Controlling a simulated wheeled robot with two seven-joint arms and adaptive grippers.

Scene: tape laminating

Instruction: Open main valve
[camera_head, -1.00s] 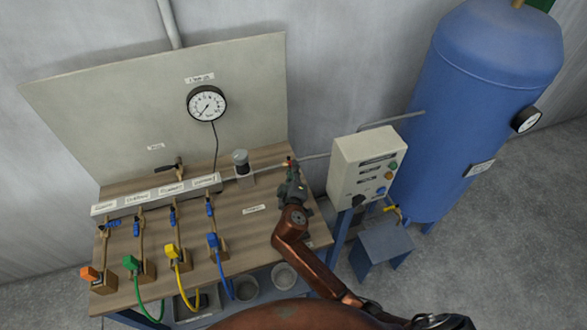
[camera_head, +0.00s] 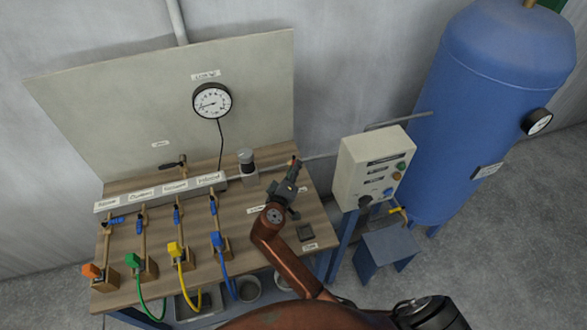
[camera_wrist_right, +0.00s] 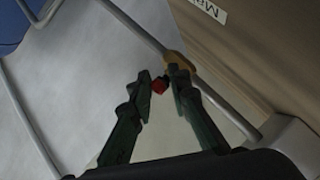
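The main valve shows in the right wrist view as a brass fitting (camera_wrist_right: 180,66) on a thin grey pipe, with a small red part (camera_wrist_right: 160,85) beside it. A partly cut-off label lies near it. My right gripper (camera_wrist_right: 162,76) has its fingers apart, one on each side of the red part, with visible gaps; contact is unclear. In the head view my right gripper (camera_head: 292,168) is at the right back of the bench, and a red tip (camera_head: 294,158) shows just beyond it. The gripper hides most of the valve. My left gripper is not in view.
The wooden bench (camera_head: 180,265) carries a white manifold (camera_head: 160,192) with several blue-handled valves and coloured hoses. A gauge (camera_head: 212,100) hangs on the back panel. A control box (camera_head: 374,165) and a blue tank (camera_head: 500,90) stand to the right.

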